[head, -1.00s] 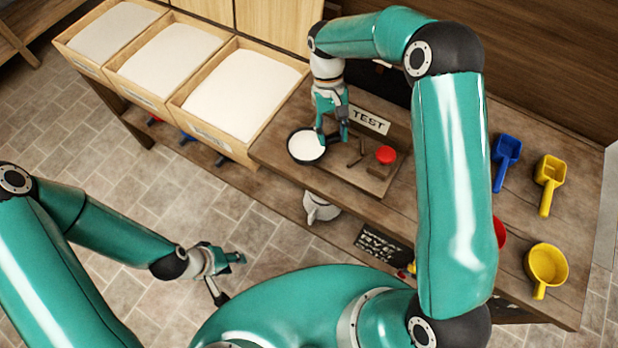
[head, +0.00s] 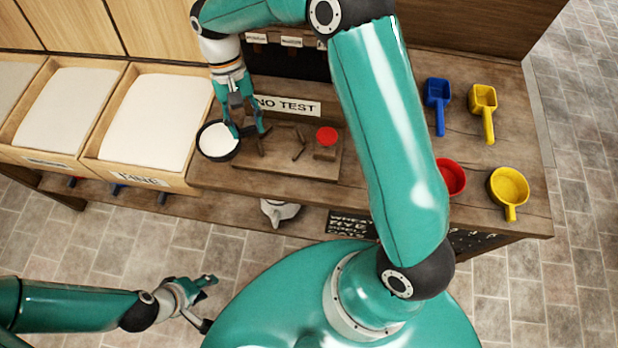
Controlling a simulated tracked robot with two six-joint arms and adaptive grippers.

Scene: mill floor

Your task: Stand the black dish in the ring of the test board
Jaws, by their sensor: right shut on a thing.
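The black dish (head: 236,155) holds white powder and sits at the left end of the wooden test board (head: 285,177), in the head view. My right gripper (head: 248,132) reaches down from above and is shut on the dish's right rim. Whether the dish touches the counter or hangs just above it I cannot tell. Thin brown pieces stand on the board, and a small block with a red round top (head: 327,136) is at its right. I cannot make out the ring clearly. My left gripper (head: 208,302) is open and empty over the floor at the lower left.
Bins of white flour (head: 150,115) stand left of the dish. A sign (head: 287,106) stands behind the board. Blue (head: 437,92) and yellow (head: 483,97) scoops, a red cup (head: 452,177) and a yellow pan (head: 508,187) lie on the counter's right. A pale jug (head: 280,211) is below.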

